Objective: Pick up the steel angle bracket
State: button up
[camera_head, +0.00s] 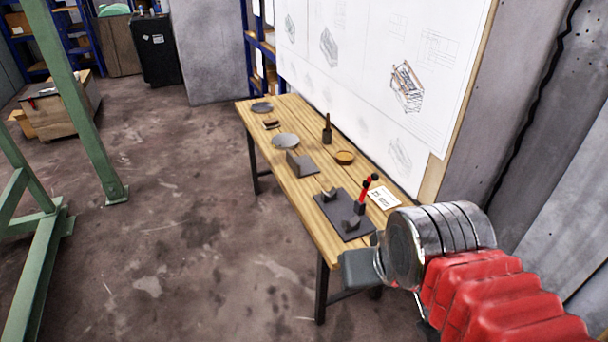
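A grey L-shaped piece (302,163), which looks like the steel angle bracket, rests near the middle of the wooden table (265,135). One flange lies flat and the other stands up at its left. My arm, with red bellows and a shiny metal wrist, comes in from the lower right. My gripper (362,268) shows as a dark grey block by the table's near end, well apart from the bracket. Its fingers are not clear, so I cannot tell whether it is open or shut.
A brown dish (344,157), a dark bottle-like item (327,130) and round grey plates (285,140) stand nearby. A drawing board (370,60) rises behind the table. Green posts (75,100) stand left; floor between is clear.

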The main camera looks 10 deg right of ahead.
aim_at(302, 166)
jog(key=z, duration=0.05)
jog(key=k, duration=0.55)
jog(key=u, duration=1.25)
jog(key=i, duration=2.25)
